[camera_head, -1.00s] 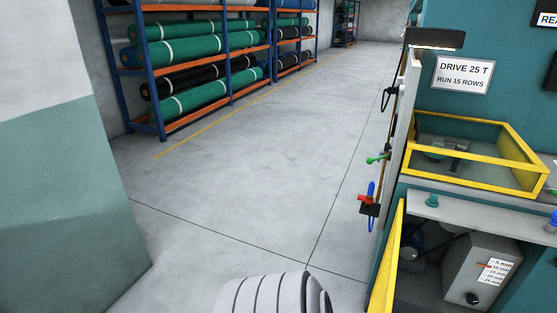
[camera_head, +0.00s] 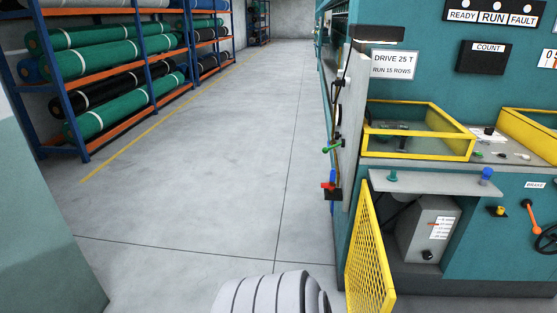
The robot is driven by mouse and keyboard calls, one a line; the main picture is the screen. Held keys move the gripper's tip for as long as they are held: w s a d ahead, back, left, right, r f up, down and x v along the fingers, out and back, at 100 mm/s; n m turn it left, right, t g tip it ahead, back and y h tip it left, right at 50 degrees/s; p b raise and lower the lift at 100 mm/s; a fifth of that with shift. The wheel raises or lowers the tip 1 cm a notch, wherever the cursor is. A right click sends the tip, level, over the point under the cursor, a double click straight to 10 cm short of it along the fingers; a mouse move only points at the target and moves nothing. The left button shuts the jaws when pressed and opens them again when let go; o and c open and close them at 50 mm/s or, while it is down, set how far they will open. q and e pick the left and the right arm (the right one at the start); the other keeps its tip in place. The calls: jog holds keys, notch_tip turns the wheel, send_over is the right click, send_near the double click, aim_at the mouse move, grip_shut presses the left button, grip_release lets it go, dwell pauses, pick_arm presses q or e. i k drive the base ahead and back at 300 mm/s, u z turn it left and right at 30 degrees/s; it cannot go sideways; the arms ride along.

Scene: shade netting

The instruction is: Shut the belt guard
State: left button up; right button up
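The belt guard (camera_head: 369,256) is a yellow-framed mesh door on the front of the teal machine. It stands swung open, out toward me, at the left side of a low opening. Inside the opening, a grey box (camera_head: 427,229) with a printed scale and a black knob is exposed. Neither of my grippers is in view. Only a pale, ribbed part of mine shows at the bottom centre.
The teal machine (camera_head: 500,235) fills the right side, with yellow-framed trays (camera_head: 418,128), a brake lever (camera_head: 533,217) and a black handwheel (camera_head: 547,238). Racks of rolls (camera_head: 90,60) stand at the left. Grey floor (camera_head: 200,190) between them is clear. A wall (camera_head: 40,230) is near left.

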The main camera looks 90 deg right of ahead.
aim_at(390, 299)
jog(key=z, duration=3.55)
jog(key=k, duration=0.4)
jog(key=u, duration=0.25)
jog(key=i, duration=0.25)
jog(key=z, duration=0.15)
